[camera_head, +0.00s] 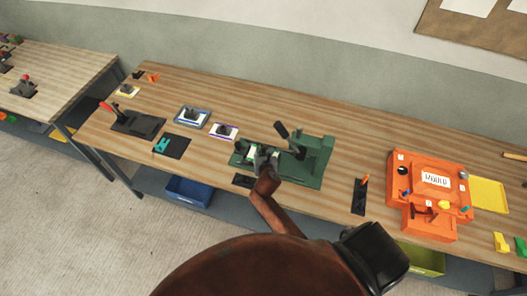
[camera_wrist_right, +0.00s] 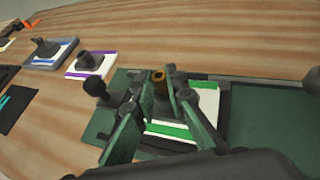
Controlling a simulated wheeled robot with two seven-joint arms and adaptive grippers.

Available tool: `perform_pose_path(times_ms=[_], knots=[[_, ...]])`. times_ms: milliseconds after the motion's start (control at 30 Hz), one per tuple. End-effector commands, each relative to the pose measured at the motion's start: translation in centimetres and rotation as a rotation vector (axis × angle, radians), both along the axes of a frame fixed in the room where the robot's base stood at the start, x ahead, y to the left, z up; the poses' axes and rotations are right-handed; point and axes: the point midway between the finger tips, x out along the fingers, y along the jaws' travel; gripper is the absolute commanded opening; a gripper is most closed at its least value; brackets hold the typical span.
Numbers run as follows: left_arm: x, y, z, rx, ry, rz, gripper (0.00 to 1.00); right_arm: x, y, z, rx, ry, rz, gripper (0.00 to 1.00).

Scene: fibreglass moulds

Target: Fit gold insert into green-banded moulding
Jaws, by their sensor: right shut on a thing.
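My right gripper (camera_head: 264,158) is over the bed of a green press-like fixture in the head view. In the right wrist view its two fingers (camera_wrist_right: 156,90) are closed around the gold insert (camera_wrist_right: 159,77), a small brass-coloured ring with a dark hole, its top showing between the fingertips. The green-banded moulding (camera_wrist_right: 182,131), white with green stripes, lies on the fixture below the fingers; part of it shows in the head view (camera_head: 250,152). The fingers hide the insert's lower end, so I cannot tell whether it touches the moulding. My left gripper is not in view.
The green fixture (camera_head: 316,160) has a dark lever (camera_head: 282,130) beside the gripper. A purple-banded moulding (camera_head: 224,131) and a blue-banded one (camera_head: 192,117) lie to the left. An orange machine (camera_head: 432,180) stands right.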

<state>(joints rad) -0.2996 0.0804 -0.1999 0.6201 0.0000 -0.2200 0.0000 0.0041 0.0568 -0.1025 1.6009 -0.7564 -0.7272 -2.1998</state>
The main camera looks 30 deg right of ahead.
Motion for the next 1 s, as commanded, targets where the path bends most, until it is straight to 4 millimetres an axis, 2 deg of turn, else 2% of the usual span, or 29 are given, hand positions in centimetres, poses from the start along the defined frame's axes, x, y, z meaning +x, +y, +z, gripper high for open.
perform_pose_path(times_ms=[100, 300, 333, 600, 867, 1000], knots=[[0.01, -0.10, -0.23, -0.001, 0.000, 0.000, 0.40, 0.00, 0.00, -1.21, 0.001, 0.001, -0.001, 0.00], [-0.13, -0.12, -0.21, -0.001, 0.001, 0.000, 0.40, -0.06, -0.05, -1.39, 0.000, 0.001, 0.000, 0.00], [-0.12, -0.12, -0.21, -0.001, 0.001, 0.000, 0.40, -0.08, -0.05, -1.42, 0.000, 0.002, -0.001, 0.13], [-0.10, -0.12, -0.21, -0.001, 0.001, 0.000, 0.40, -0.16, -0.09, -1.54, 0.001, 0.005, -0.002, 0.29], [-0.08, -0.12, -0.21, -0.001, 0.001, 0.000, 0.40, -0.24, -0.04, -1.63, 0.002, 0.007, -0.002, 0.29], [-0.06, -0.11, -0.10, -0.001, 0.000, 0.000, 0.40, -0.98, 0.29, -1.31, 0.002, 0.008, -0.002, 0.29]])
